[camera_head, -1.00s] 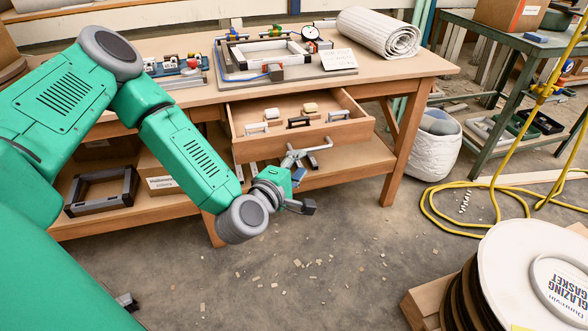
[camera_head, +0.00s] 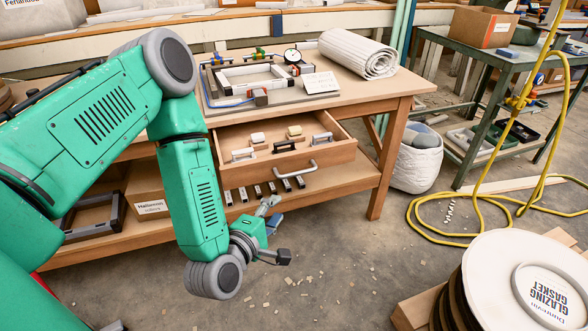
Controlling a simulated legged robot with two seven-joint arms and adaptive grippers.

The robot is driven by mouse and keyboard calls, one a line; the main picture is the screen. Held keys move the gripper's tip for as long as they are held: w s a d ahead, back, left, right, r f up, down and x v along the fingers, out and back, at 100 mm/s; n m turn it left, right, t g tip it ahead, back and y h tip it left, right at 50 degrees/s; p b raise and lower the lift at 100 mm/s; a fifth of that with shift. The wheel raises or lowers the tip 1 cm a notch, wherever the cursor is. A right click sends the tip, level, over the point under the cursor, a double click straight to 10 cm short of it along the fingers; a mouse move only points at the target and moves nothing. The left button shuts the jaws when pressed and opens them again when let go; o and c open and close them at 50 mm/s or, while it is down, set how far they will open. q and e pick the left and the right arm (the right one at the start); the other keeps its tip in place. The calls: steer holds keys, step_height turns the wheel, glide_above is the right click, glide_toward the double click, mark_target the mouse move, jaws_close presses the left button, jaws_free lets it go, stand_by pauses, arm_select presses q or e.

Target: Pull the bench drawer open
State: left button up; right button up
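The bench drawer (camera_head: 335,153) is pulled out from under the wooden workbench (camera_head: 400,92). Its inside shows, with several small handles and blocks in it. The grey bar handle (camera_head: 296,170) on its front is uncovered, and nothing holds it. My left gripper (camera_head: 271,211) is below and to the left of the handle, apart from it, in front of the lower shelf. Its grey finger and blue-grey finger look spread, with nothing seen between them. My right gripper is not in view.
A gauge fixture (camera_head: 262,76) and a rolled mat (camera_head: 358,53) lie on the bench top. A white woven basket (camera_head: 418,158) stands right of the bench leg. A yellow hose (camera_head: 430,231) lies on the floor at right. A large spool (camera_head: 528,275) fills the lower right. The floor before the bench is mostly clear.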

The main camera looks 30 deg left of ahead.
mark_target(296, 172)
arm_select(q)
steer(key=shift+t, duration=0.4)
steer(key=w, duration=0.4)
steer(key=w+a+b, duration=0.1)
steer(key=w, duration=0.4)
steer(key=w+a, duration=0.1)
steer(key=w, duration=0.3)
steer(key=shift+w+a+f+b, duration=0.1)
steer(key=shift+w+b, duration=0.15)
steer(key=shift+b, duration=0.1)
jaws_close()
